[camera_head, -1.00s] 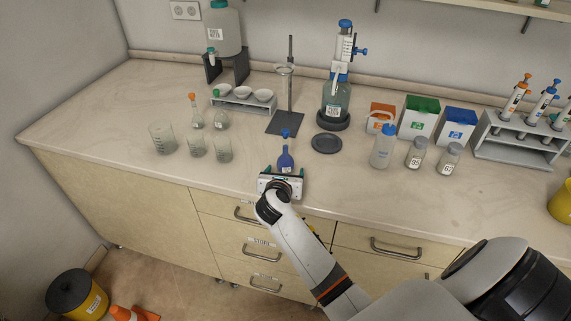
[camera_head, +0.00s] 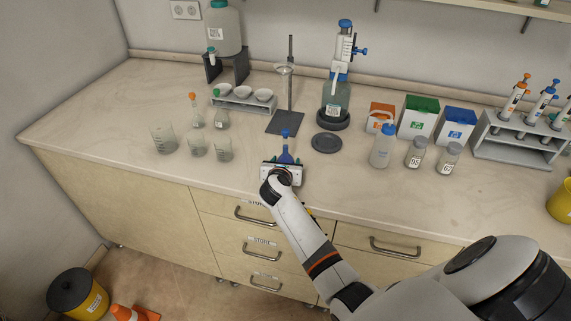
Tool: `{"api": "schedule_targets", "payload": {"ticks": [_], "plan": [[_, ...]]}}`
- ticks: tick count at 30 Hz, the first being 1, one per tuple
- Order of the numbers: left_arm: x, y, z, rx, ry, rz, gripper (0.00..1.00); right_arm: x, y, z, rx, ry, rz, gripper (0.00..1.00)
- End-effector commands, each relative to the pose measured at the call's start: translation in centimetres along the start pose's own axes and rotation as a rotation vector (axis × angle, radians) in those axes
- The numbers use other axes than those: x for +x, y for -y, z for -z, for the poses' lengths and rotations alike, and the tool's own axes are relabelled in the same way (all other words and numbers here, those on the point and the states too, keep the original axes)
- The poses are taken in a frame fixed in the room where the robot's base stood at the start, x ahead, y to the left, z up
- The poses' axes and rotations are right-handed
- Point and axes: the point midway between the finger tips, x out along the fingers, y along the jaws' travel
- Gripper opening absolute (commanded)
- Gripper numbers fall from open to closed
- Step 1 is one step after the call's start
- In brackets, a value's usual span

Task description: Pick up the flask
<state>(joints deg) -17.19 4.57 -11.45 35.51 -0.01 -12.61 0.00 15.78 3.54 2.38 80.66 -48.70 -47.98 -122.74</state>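A small blue flask (camera_head: 285,157) with a blue stopper stands upright near the front of the bench. My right gripper (camera_head: 283,163) is right at it, coming from the front edge. Its fingers look spread apart to either side of the flask. The gripper body hides the flask's lower part, and I cannot tell whether the fingers touch it. My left gripper is not in view.
Behind the flask are a stand with a dark base (camera_head: 285,123) and a dark round disc (camera_head: 326,143). Glass beakers (camera_head: 223,150) stand to the left. A wash bottle (camera_head: 382,146) and jars stand to the right. The bench front between is clear.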

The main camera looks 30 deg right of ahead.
Motion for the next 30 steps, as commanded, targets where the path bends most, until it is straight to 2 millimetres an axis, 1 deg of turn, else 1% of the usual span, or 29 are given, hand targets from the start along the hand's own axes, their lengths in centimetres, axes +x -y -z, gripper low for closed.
{"api": "schedule_targets", "payload": {"ticks": [1,3,5,6,11,14,17,24,28,30], "plan": [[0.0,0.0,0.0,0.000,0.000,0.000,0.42,0.0,0.0,0.0,0.000,0.000,0.000,0.48],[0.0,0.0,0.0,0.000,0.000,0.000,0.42,0.0,0.0,0.0,0.000,0.000,0.000,0.36],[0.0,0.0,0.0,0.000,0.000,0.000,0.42,0.0,0.0,0.0,0.000,0.000,0.000,0.27],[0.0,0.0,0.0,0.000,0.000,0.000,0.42,0.0,0.0,0.1,0.000,-0.001,0.000,0.23],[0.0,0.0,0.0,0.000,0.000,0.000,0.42,0.0,0.0,0.1,0.000,-0.001,0.000,0.23],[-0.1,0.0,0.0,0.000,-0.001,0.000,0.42,-0.1,0.0,0.4,0.001,-0.002,0.000,0.23],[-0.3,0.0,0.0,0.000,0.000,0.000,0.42,-0.6,0.0,1.7,0.003,-0.005,0.000,0.23],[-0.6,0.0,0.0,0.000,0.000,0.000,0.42,-2.5,0.0,6.2,0.004,-0.006,0.000,0.23],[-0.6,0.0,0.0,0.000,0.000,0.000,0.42,-3.3,0.0,8.1,0.002,-0.005,-0.001,0.23],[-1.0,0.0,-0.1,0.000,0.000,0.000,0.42,-3.7,0.0,9.1,0.002,-0.005,0.000,0.23]]}}
